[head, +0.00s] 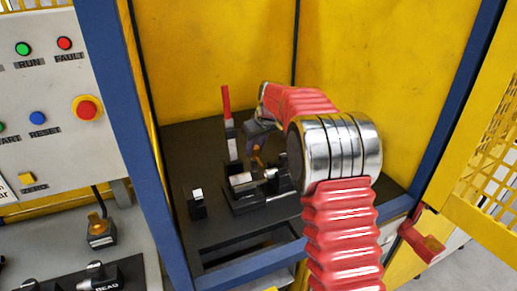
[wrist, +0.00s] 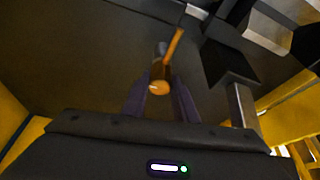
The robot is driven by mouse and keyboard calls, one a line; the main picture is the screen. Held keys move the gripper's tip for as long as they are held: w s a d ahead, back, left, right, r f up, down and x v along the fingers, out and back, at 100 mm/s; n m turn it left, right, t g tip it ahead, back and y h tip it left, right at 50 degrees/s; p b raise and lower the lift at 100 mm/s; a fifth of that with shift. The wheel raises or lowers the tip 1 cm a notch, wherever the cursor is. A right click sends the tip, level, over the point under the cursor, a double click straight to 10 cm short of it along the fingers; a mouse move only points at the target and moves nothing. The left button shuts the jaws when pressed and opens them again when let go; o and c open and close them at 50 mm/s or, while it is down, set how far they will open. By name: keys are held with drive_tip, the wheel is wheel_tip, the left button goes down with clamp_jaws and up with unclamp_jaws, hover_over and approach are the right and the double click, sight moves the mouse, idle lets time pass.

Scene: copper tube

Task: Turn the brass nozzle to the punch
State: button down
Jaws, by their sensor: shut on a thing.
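My gripper (head: 259,147) reaches down over the black fixture (head: 240,200) inside the yellow-walled cell. Its two dark fingers (wrist: 161,82) are shut on the brass-coloured nozzle (wrist: 160,88), which has a rounded end and a thin stalk pointing up and right in the wrist view. In the head view the nozzle (head: 257,157) is a small orange bit under the gripper, partly hidden. A steel cylinder (head: 242,182) lies on the fixture below it, with a round-ended metal part (head: 271,173) to the right. I cannot tell for sure which part is the punch.
A red-handled clamp (head: 227,105) stands upright left of my gripper. A small black block with a bright top (head: 197,203) stands at the left. A blue post (head: 120,120) and a button panel (head: 45,100) border the left. My arm hides the fixture's right side.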

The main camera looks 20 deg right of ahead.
drive_tip(key=shift+a, duration=0.1)
drive_tip(key=c, duration=1.4)
unclamp_jaws()
drive_tip(key=shift+s+r, duration=0.1)
drive_tip(key=shift+r, duration=0.05)
drive_tip(key=v, duration=1.3)
drive_tip(key=shift+r, duration=0.2)
drive_tip(key=shift+s, duration=0.2)
